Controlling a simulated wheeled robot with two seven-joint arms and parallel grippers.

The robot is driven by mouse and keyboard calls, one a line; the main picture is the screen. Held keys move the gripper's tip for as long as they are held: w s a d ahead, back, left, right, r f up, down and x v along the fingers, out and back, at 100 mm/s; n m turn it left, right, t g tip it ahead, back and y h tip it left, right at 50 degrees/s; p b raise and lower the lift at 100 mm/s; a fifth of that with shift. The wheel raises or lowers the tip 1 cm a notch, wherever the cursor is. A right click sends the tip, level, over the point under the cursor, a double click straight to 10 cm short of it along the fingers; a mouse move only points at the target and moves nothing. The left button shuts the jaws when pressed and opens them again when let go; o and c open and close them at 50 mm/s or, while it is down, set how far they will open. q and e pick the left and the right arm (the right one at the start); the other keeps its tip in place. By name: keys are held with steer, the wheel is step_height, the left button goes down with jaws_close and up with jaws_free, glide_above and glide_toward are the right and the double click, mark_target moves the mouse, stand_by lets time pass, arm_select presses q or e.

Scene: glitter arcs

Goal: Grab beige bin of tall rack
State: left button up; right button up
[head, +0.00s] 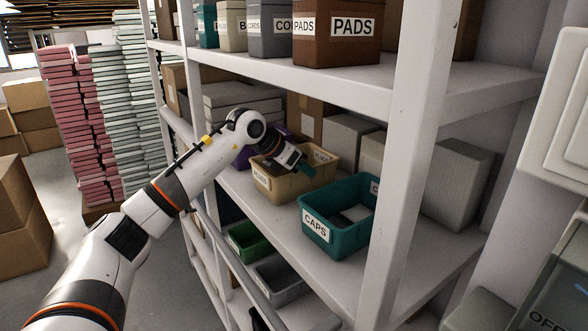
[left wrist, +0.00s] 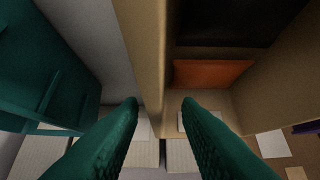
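The beige bin (head: 287,188) with a white label stands on the middle shelf of the tall rack (head: 412,150), between a purple bin and a teal bin. My left gripper (head: 306,170) reaches in over the beige bin, and its teal fingers are near the bin's right side. In the left wrist view the two fingers of my left gripper (left wrist: 160,104) are apart. A beige bin wall (left wrist: 148,45) runs between them, with a gap on both sides. Part of the bin is hidden behind the gripper. My right gripper is not in view.
The teal bin labelled CAPS (head: 332,240) stands close to the right; its wall shows in the left wrist view (left wrist: 45,65). The purple bin (head: 244,157) is close on the left. Grey boxes (head: 458,185) stand behind. The upper shelf (head: 345,72) and rack post limit room.

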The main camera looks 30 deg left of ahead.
arm_select(q)
steer(key=shift+w+d+f, duration=0.2)
steer(key=shift+w+f, duration=0.2)
steer(key=shift+w, duration=0.05)
steer(key=shift+s+r, duration=0.1)
steer(key=shift+s, duration=0.05)
jaws_close()
stand_by(1.0)
